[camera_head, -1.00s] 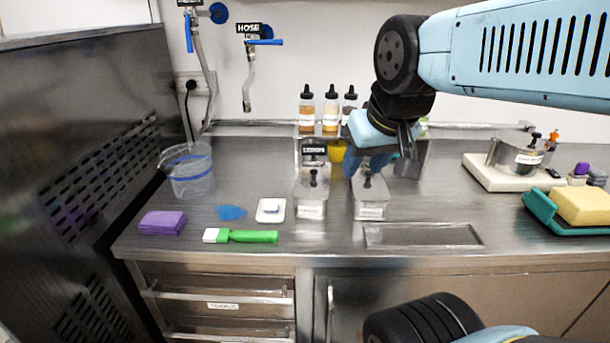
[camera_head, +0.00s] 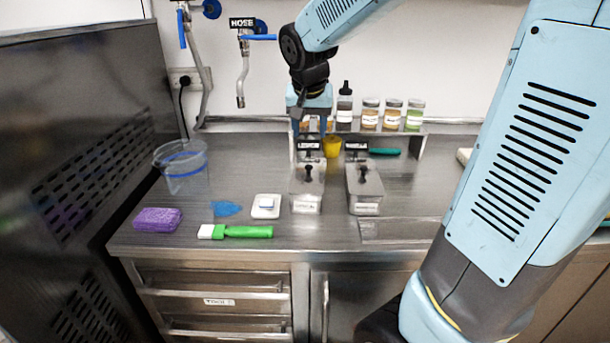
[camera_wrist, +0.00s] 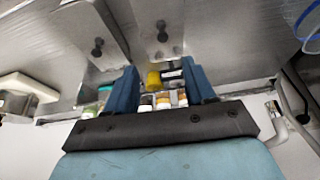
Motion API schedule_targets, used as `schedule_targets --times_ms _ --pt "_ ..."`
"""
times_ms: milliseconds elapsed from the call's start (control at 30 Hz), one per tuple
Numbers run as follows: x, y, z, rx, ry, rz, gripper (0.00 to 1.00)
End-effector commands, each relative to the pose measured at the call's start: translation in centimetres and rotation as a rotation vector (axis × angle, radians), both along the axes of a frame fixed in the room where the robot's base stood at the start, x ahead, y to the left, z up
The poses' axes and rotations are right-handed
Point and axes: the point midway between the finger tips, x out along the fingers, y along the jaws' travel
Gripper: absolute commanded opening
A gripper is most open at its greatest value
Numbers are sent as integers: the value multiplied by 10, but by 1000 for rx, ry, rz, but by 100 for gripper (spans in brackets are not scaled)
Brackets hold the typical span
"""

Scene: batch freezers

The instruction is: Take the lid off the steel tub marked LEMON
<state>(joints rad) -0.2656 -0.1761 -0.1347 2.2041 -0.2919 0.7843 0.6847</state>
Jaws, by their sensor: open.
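Two lidded steel tubs stand side by side on the counter, each with a dark knob on its lid. The left tub (camera_head: 306,203) and the right tub (camera_head: 364,203) carry white front labels too small to read surely. The wrist view is upside down; the left tub's lid knob (camera_wrist: 162,34) and the right tub's lid knob (camera_wrist: 98,48) show near its top. My gripper (camera_head: 310,122) is above and behind the left tub, apart from it. In the wrist view my gripper (camera_wrist: 162,88) is open, with nothing between its fingers.
A low steel shelf (camera_head: 425,143) with bottles and jars stands behind the tubs; a yellow cup (camera_head: 332,147) is near it. A clear bucket (camera_head: 182,170), purple sponge (camera_head: 157,220), green-handled brush (camera_head: 240,231) and white dish (camera_head: 265,207) lie left. A recessed tray (camera_head: 400,229) is front right.

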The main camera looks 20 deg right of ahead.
Motion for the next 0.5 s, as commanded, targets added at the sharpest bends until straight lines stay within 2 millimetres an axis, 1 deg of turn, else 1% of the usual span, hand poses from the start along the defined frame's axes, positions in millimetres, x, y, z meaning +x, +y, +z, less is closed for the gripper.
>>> schedule_targets --times_ms 33,100,267,367,500 --pt "8 3 -4 -2 3 -10 54" --pt "15 5 -7 -6 2 -24 54" --pt "25 7 -16 -7 3 -39 54" --pt "29 5 -29 -8 6 -40 54" --pt "38 0 -51 -9 5 -39 54"
